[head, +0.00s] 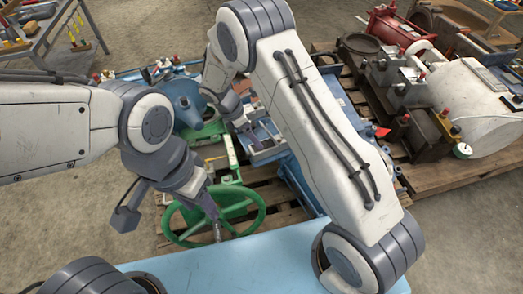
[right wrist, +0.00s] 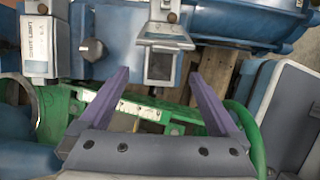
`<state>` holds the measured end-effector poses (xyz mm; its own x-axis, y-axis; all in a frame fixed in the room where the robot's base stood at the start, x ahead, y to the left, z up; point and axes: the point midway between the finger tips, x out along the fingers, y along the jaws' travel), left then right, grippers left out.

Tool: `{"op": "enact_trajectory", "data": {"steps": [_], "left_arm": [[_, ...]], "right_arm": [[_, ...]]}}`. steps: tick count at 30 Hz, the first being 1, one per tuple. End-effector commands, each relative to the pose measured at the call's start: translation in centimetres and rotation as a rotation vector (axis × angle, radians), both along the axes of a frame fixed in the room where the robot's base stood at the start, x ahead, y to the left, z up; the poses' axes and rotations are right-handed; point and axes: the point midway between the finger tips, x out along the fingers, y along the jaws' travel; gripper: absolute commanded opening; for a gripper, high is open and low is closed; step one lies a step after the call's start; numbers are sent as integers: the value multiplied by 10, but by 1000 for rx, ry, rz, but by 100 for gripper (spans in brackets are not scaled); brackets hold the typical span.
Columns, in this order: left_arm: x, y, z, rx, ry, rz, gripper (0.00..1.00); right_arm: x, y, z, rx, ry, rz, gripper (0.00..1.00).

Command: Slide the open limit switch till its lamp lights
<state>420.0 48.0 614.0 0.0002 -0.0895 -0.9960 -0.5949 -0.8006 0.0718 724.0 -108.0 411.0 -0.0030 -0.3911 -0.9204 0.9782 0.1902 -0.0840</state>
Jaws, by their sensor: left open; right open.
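In the right wrist view a grey metal block (right wrist: 165,38) with a sloped lower face sits on a blue body. A second pale block (right wrist: 36,42) at the left bears a label that seems to read "LIMIT"; its first word is hard to read. I cannot tell for sure which is the open limit switch, and no lit lamp is clear. My right gripper (right wrist: 158,78) is open and empty, its fingertips just below the grey block, apart from it. My left gripper (head: 214,222) is open over the green handwheel (head: 249,219) in the head view.
A green frame with a pale slotted strip (right wrist: 150,110) lies below the fingers. A pallet (head: 440,185) at the right carries a white tank (head: 470,105) and red machinery (head: 395,28). A metal rack (head: 50,35) stands back left. Floor is free at the far right.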

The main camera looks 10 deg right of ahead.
Motion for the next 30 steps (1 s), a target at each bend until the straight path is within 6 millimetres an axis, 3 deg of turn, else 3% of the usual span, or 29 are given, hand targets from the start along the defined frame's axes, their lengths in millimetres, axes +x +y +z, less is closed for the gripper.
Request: {"op": "enact_trajectory", "data": {"steps": [1,6,12,25,26,30], "left_arm": [[0,0,-10,0,0,0,50],[0,0,-27,0,0,0,50],[0,0,-40,0,0,0,50],[0,0,-42,0,0,0,50],[0,0,-42,0,0,0,50],[0,0,-42,0,0,0,50]], "right_arm": [[-1,-5,-15,-1,2,-2,98],[-1,-17,-45,-1,2,-4,98],[-1,-29,-70,-1,2,-4,98],[-1,-33,-77,1,0,-3,98],[-1,-33,-77,1,0,-3,90],[-1,-33,-77,1,0,-3,36]]}}
